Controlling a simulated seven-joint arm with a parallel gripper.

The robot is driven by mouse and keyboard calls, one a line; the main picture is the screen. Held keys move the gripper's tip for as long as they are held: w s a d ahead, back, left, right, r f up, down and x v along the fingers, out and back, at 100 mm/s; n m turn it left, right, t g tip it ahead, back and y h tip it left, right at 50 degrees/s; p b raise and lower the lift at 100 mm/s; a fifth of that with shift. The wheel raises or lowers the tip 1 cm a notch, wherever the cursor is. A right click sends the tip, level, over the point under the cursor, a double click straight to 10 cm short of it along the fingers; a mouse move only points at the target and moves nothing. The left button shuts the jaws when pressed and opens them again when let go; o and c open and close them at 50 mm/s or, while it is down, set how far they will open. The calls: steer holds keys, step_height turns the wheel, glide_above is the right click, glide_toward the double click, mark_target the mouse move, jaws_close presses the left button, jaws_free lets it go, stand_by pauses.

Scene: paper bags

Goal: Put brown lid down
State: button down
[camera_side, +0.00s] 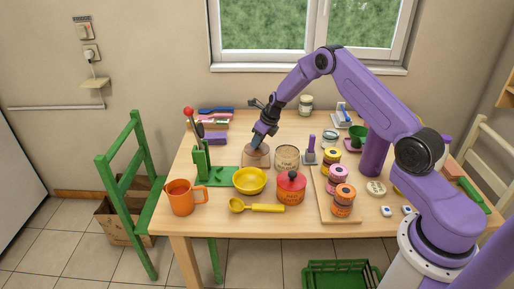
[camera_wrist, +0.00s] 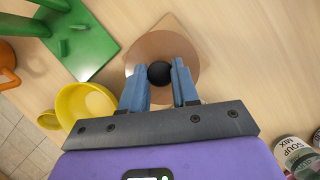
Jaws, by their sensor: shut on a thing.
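The brown lid (camera_wrist: 185,44) is a round disc with a black knob (camera_wrist: 160,73), seen from above in the wrist view. My gripper (camera_wrist: 159,68) has its two blue fingers on either side of the knob and is shut on it. In the side view my gripper (camera_side: 257,144) points down at the brown lid (camera_side: 257,161), near the back middle of the table. A square light-wood piece (camera_wrist: 168,22) shows under the lid in the wrist view. I cannot tell whether the lid touches it.
A pale can (camera_side: 287,158) stands close to the lid's right. A yellow bowl (camera_side: 249,181) and red pot (camera_side: 291,189) stand in front. A green board (camera_side: 222,176) lies left, with an orange mug (camera_side: 181,198) near the edge. Bare table (camera_wrist: 240,60) shows right of the lid.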

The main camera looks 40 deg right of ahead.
steer(key=shift+w+d+f, duration=0.1)
steer(key=shift+w+f, duration=0.35)
steer(key=shift+f, duration=1.55)
steer(key=shift+f, duration=0.1)
steer(key=c, duration=0.8)
jaws_free()
steer(key=shift+c, duration=0.2)
steer(key=v, duration=1.2)
